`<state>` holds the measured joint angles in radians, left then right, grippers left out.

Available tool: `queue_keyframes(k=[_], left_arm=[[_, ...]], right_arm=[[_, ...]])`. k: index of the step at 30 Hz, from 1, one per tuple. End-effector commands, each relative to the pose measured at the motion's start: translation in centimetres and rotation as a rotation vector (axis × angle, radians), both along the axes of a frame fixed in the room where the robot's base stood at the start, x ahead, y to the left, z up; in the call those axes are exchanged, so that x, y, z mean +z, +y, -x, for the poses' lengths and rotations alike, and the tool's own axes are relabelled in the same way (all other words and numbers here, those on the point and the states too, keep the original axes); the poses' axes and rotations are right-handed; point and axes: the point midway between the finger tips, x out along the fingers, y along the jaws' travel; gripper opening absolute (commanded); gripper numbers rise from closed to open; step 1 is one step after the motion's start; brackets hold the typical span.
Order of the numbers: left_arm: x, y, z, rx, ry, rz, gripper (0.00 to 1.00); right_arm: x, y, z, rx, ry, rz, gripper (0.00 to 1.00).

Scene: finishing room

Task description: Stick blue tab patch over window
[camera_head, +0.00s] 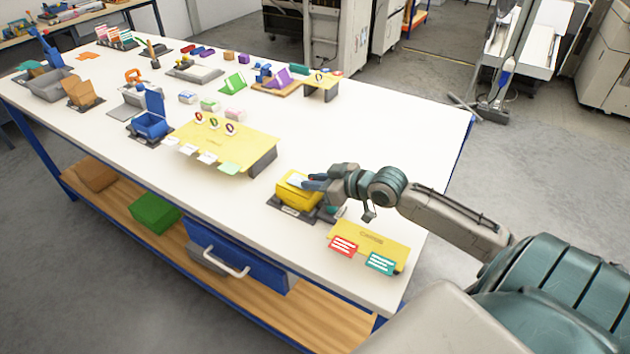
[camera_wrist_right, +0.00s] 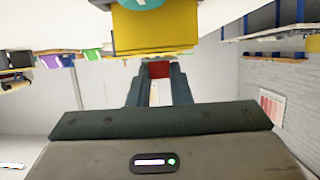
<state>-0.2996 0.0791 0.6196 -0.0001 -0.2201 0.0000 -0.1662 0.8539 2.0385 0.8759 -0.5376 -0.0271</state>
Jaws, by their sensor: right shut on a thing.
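My right gripper (camera_head: 305,183) reaches in from the right over a small yellow box (camera_head: 297,197) on a dark labelled base. It is shut on a small pale patch (camera_head: 295,179), which shows at or just above the box top; I cannot tell whether it touches. In the right wrist view the fingers (camera_wrist_right: 157,88) close around something white with a red part (camera_wrist_right: 158,70) beyond it. No blue tab can be made out on the patch, and the window cannot be seen clearly. My left gripper is not in view.
A yellow sheet (camera_head: 369,246) with red and teal cards lies at the near right. A larger yellow stand (camera_head: 225,150) with several tags is left of the box. A blue open box (camera_head: 150,124) and grey bins are farther left.

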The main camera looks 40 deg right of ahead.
Motion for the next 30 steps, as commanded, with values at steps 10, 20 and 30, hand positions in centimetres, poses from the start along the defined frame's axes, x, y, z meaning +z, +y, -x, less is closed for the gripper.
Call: queue_keyframes(k=[10, 20, 30], left_arm=[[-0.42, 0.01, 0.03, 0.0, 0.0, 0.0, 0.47], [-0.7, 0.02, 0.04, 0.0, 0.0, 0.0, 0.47], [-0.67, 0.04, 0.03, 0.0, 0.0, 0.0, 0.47]], right_arm=[[-0.51, 0.0, 0.0, 0.0, 0.0, 0.0, 0.0], [-0.87, 0.0, 0.01, 0.0, 0.001, 0.0, 0.0], [-0.9, -0.01, 0.04, 0.0, 0.003, 0.0, 0.0]])
